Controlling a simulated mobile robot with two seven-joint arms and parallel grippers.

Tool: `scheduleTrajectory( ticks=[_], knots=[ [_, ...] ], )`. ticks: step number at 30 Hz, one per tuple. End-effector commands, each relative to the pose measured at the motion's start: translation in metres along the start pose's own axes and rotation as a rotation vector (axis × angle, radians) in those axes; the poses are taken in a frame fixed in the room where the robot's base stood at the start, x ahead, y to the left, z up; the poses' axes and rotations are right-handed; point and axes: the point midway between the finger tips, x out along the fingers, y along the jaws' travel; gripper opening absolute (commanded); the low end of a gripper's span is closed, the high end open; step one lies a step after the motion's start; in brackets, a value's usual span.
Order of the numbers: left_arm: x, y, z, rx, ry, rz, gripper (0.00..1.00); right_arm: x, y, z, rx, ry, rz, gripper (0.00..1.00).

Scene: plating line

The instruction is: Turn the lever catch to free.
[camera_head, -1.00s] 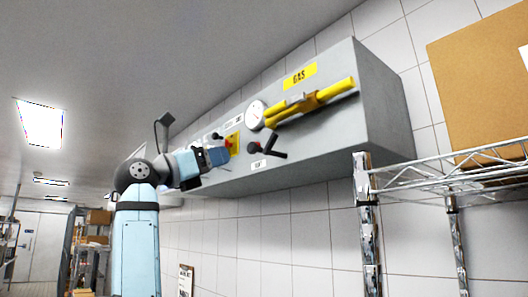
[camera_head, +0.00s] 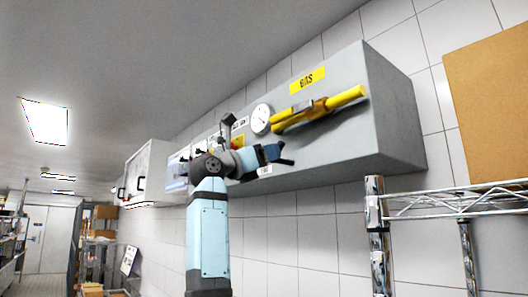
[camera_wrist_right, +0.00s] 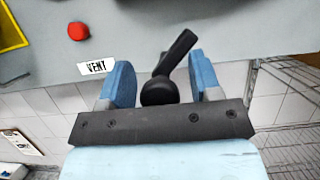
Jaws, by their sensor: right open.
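A black lever (camera_wrist_right: 178,52) with a round hub (camera_wrist_right: 158,93) sits on the underside edge area of the grey wall box, and its arm slants up to the right in the wrist view. My right gripper (camera_head: 280,155) is open in front of the box. In the wrist view my right gripper (camera_wrist_right: 160,65) has its two blue fingers on either side of the lever, with gaps visible; contact cannot be told. In the head view the gripper hides the lever. My left gripper is not in view.
The grey box (camera_head: 392,110) carries a yellow handle (camera_head: 320,108) under a GAS label (camera_head: 308,80), and a gauge (camera_head: 261,118). A VENT label (camera_wrist_right: 97,67) and red button (camera_wrist_right: 78,31) lie left of the lever. A wire shelf (camera_head: 455,203) stands right.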

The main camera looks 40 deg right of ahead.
Motion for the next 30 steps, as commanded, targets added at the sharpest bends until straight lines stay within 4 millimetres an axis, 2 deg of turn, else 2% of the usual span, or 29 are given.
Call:
scheduleTrajectory(
  ticks=[7,8,13,14,23,30],
  knots=[
    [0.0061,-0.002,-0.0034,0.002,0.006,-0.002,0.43,0.0009,-0.0001,-0.0004,0.0,0.0,-0.001,0.58],
    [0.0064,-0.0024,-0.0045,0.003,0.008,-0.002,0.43,0.0008,-0.0001,-0.0004,0.0,0.0,0.0,0.54],
    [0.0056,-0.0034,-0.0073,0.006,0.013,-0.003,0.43,0.0008,-0.0001,-0.0003,0.0,0.0,0.0,0.14],
    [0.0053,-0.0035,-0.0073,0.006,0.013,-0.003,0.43,0.0008,-0.0001,-0.0003,0.0,0.0,0.0,0.1],
    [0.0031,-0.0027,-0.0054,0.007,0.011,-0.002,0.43,0.0006,0.0,-0.0007,-0.013,0.001,0.006,0.1],
    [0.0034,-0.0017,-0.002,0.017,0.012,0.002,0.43,-0.0002,0.0006,-0.0015,-0.102,0.003,0.045,0.1]
  ],
)
